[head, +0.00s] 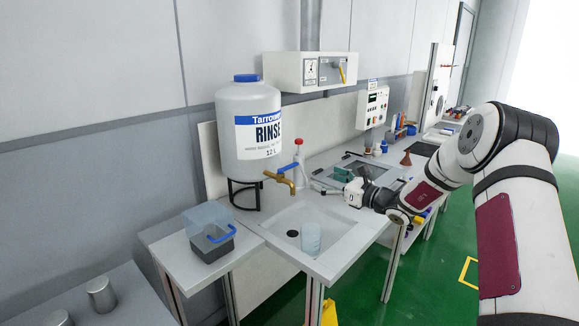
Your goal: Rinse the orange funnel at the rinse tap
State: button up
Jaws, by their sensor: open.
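A small orange-brown cone (406,159), which looks like the orange funnel, stands farther back on the bench, beyond my gripper. My gripper (322,183) is open to the right of the tap, above the bench between the sink and a recessed tray. I see nothing between its fingers, though they are small in the picture.
A clear cup (311,238) stands in the sink near a dark drain. A bottle with a red top (299,164) stands behind the tap. A clear-lidded box (209,234) with a blue handle is at left. The recessed tray (362,166) holds something green.

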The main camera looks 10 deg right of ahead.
jog(key=shift+s+d, duration=0.2)
jog(key=shift+s, duration=0.1)
dwell(0.4)
jog(key=v, duration=1.2)
